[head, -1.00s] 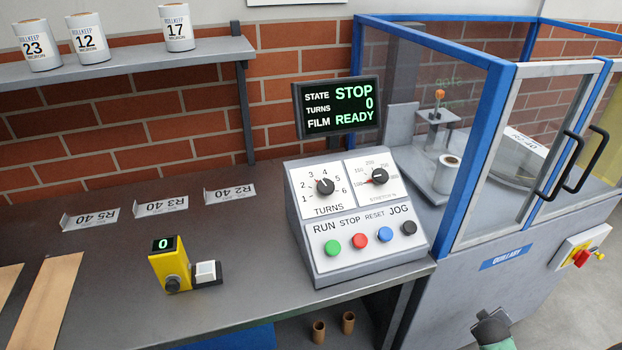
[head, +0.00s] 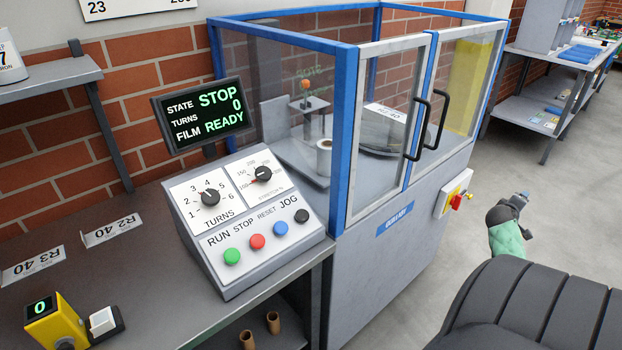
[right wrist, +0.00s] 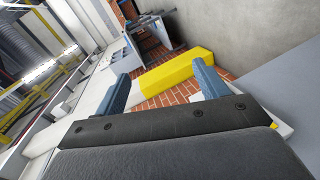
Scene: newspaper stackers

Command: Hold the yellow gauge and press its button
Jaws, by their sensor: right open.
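The yellow gauge (head: 56,330) stands on the dark bench at the lower left of the head view, its display reading 0. A dark round knob or button on its front is partly cut off by the frame. A white block (head: 102,321) on a dark base sits just right of it. My right gripper (head: 521,198) is far to the right, over the floor beyond the machine, well apart from the gauge. In the right wrist view its two blue fingers (right wrist: 164,88) are spread with nothing between them. My left gripper is not in view.
A sloped control panel (head: 247,262) with coloured buttons stands right of the gauge, below a screen (head: 203,117) reading STOP. A blue-framed glass enclosure (head: 342,150) stands behind and right. Label cards (head: 112,229) lie on the bench. Floor at right is open.

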